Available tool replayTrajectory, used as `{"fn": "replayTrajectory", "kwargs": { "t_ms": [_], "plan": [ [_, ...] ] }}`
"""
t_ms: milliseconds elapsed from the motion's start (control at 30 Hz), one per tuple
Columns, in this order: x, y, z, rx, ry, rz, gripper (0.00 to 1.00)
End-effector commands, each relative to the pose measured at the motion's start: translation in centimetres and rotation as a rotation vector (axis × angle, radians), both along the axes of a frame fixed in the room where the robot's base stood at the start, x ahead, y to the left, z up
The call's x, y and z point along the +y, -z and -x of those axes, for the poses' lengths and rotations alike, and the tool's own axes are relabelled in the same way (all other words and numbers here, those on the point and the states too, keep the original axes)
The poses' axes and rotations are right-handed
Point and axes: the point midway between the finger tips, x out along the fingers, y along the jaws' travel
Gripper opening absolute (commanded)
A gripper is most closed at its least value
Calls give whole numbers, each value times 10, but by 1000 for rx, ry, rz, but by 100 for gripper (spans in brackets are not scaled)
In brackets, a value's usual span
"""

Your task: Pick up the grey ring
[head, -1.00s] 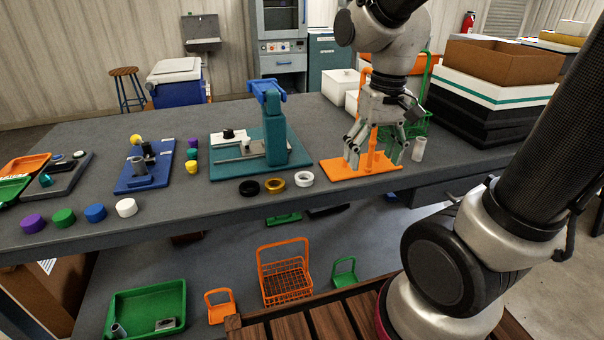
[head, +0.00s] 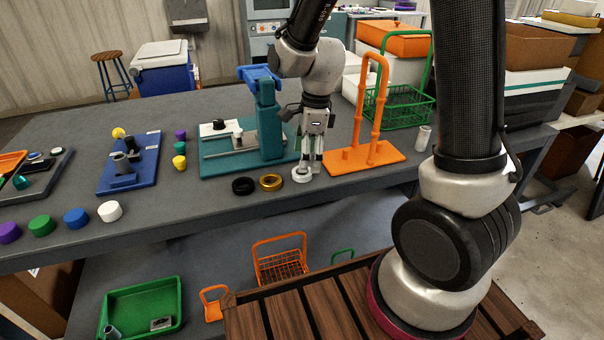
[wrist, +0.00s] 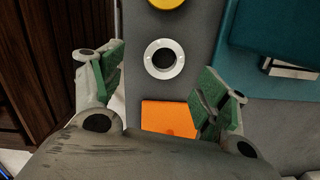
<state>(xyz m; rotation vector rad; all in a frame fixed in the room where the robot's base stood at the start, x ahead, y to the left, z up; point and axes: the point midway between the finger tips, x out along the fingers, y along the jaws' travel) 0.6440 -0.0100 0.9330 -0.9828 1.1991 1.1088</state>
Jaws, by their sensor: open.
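The grey ring (head: 301,174), pale grey to white, lies flat on the grey bench, at the right end of a row of rings. In the wrist view the ring (wrist: 164,59) lies ahead of and between the spread fingers, with its dark hole showing. My gripper (head: 309,168) is open and empty, pointing down just above the ring, and its fingers partly cover the ring in the head view. The green-padded fingers (wrist: 158,85) are apart from the ring in the wrist view.
A gold ring (head: 271,182) and a black ring (head: 244,186) lie to the left. The teal press base (head: 222,166) stands behind. The orange stand's base (head: 385,158) lies close on the right. The bench's front edge is near.

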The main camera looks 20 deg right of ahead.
Motion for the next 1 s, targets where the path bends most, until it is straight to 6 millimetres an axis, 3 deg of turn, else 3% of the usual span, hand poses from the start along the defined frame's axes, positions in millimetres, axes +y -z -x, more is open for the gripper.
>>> {"fn": "replayTrajectory", "kwargs": {
  "t_ms": [233, 533, 833, 1000],
  "plan": [
    [7, 37, -6, 3, -1, 0, 74],
    [8, 42, -7, 1, -1, 0, 74],
    [8, 42, -7, 1, -2, 0, 20],
    [8, 42, -7, 0, -2, 0, 18]
  ]
}}
